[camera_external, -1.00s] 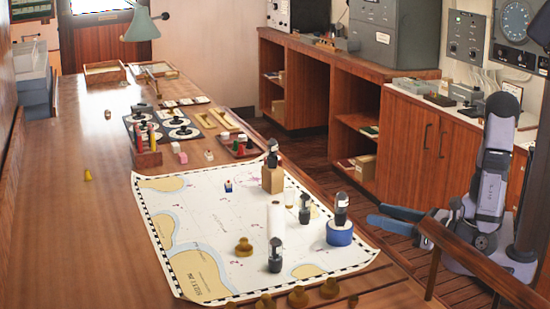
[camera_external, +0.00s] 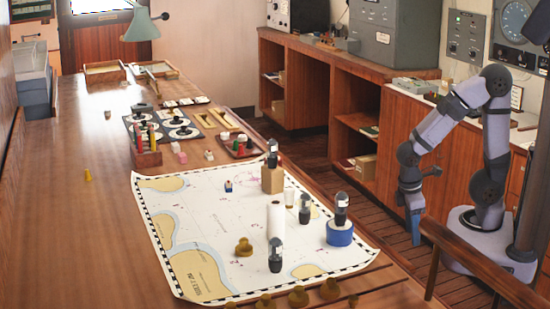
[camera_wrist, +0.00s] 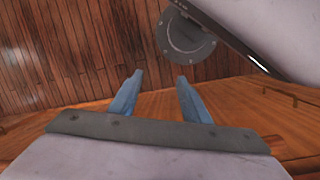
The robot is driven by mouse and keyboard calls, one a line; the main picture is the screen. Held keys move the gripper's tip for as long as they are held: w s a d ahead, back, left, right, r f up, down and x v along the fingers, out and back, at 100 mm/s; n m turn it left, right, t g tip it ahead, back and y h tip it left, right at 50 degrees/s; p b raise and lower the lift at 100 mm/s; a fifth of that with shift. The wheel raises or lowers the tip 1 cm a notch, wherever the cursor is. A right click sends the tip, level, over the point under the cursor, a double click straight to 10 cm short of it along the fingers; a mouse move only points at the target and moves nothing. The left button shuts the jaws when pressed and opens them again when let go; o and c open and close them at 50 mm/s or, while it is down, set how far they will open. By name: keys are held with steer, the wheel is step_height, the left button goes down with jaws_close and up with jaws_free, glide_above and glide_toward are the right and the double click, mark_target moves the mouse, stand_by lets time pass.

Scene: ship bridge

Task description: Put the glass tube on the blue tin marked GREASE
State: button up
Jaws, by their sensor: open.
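The blue tin (camera_external: 340,233) stands on the chart at its right side, with a dark-bodied, pale-topped bottle (camera_external: 341,208) on top. Its marking is too small to read. I cannot tell for certain which item is the glass tube; a small clear glass vessel (camera_external: 290,198) stands near the middle right of the chart. My gripper (camera_external: 416,240) hangs pointing down, to the right of the table and well apart from the chart items. In the wrist view, my gripper (camera_wrist: 159,80) shows two blue fingers spread apart with nothing between them.
A white cylinder (camera_external: 275,219), dark bottles (camera_external: 304,208) and a wooden block (camera_external: 272,179) with another bottle crowd around the tin. A wooden rail (camera_external: 480,262) runs near my arm. The left table is mostly clear.

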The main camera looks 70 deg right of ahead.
steer(key=m, duration=0.1)
steer(key=w+m+t+y, duration=0.1)
steer(key=m, duration=0.1)
steer(key=w+m+y, duration=0.1)
steer(key=m, duration=0.1)
steer(key=shift+w+d+r, duration=0.2)
steer(key=shift+w+d, duration=0.05)
steer(key=shift+d, duration=0.1)
step_height(320, 180, up, 4)
steer(key=p, duration=0.4)
steer(key=shift+r, duration=0.2)
